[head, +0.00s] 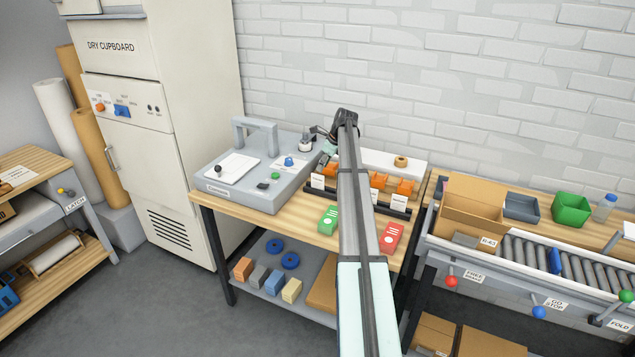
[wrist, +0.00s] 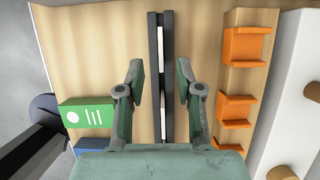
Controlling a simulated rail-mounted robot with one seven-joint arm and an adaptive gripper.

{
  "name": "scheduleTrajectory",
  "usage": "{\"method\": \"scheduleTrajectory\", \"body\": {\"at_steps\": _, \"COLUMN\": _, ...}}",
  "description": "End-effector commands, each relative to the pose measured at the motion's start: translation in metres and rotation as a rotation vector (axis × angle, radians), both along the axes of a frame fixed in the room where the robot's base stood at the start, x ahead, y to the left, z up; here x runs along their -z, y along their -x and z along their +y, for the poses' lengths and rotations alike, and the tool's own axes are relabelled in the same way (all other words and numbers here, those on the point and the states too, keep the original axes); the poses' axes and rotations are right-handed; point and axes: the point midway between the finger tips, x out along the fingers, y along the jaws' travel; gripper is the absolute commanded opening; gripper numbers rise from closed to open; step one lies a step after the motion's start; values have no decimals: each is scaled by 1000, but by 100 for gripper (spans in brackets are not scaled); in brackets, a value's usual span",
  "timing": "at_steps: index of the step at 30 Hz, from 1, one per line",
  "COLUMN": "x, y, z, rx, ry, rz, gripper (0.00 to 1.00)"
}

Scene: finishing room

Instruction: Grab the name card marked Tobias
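Small white name cards stand in a long black rail on the wooden bench. In the head view I see a left card (head: 317,181) and a right card (head: 398,204); their writing is too small to read, so I cannot tell which is marked Tobias. In the wrist view the black rail (wrist: 153,45) runs up the middle, with white card edges (wrist: 162,42) in its slot. My gripper (wrist: 160,82) is open and empty, its two fingers on either side of the rail. In the head view my gripper (head: 327,152) is small and partly hidden by my arm.
Orange holders (wrist: 240,46) stand beside the rail, with a white block (wrist: 292,80) beyond. A green box (head: 328,220) and a red box (head: 391,237) lie in front. A grey console (head: 232,186) stands at the left, a roller conveyor (head: 527,252) at the right.

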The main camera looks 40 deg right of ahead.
Motion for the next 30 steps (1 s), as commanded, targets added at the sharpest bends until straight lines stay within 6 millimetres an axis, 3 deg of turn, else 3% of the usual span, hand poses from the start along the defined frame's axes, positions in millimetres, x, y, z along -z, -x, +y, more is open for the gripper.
{"method": "scheduleTrajectory", "body": {"at_steps": 6, "x": 28, "y": -11, "z": 5, "rx": 0, "ry": 0, "rz": 0, "gripper": 35}}
{"method": "scheduleTrajectory", "body": {"at_steps": 16, "x": 43, "y": -17, "z": 8, "rx": 0, "ry": 0, "rz": 0, "gripper": 35}}
{"method": "scheduleTrajectory", "body": {"at_steps": 24, "x": 76, "y": -29, "z": 14, "rx": -1, "ry": 0, "rz": 1, "gripper": 35}}
{"method": "scheduleTrajectory", "body": {"at_steps": 30, "x": 84, "y": -31, "z": 15, "rx": -1, "ry": 1, "rz": -1, "gripper": 35}}
